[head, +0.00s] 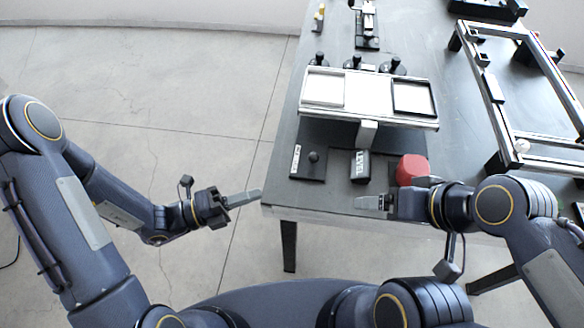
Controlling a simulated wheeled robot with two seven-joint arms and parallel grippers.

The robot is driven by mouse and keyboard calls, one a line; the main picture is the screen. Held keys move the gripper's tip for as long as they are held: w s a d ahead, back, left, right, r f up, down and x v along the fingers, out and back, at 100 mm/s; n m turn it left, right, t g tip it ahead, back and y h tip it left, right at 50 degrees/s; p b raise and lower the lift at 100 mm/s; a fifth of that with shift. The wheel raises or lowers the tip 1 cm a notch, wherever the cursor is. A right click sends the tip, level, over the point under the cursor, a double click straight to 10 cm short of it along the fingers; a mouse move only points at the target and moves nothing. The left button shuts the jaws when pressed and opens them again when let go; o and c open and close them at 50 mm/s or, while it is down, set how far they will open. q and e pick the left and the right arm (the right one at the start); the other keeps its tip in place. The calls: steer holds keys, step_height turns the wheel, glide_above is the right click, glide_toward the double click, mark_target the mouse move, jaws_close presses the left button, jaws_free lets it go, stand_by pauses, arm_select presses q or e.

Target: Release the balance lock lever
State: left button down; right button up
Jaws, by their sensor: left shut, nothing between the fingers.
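The balance stands near the table's front edge, with a silver beam (366,117) carrying a white pan (324,88) on the left and a dark-framed pan (413,97) on the right. In front of its left side is a black base plate (306,170) with a small dark knob (314,157) and a white label. Which part is the lock lever I cannot tell for sure. My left gripper (256,193) is shut and empty, off the table's left front corner. My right gripper (366,203) is at the front edge; its finger gap cannot be made out.
A black block (360,166) marked LEVEL and a red block (411,169) stand before the balance, the red one just behind my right gripper. Several black-knobbed weights (355,62) stand behind the beam. A metal frame (495,92) fills the table's right side.

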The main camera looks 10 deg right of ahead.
arm_select(q)
steer(key=shift+w+f+n, duration=0.1)
steer(key=shift+f+n, duration=0.15)
steer(key=shift+n, duration=0.05)
glide_toward(313, 159)
steer(key=s+d, duration=0.1)
steer(key=d, duration=0.1)
steer(key=s+d+f, duration=0.1)
steer(key=s+d, duration=0.1)
steer(key=shift+d+f+p, duration=0.15)
steer(key=shift+p, duration=0.2)
steer(key=shift+w+d, duration=0.55)
steer(key=shift+w, duration=0.35)
steer(key=shift+w+d, duration=0.5)
steer(key=shift+w, duration=0.4)
steer(key=shift+r+p, duration=0.2)
steer(key=shift+p, duration=0.2)
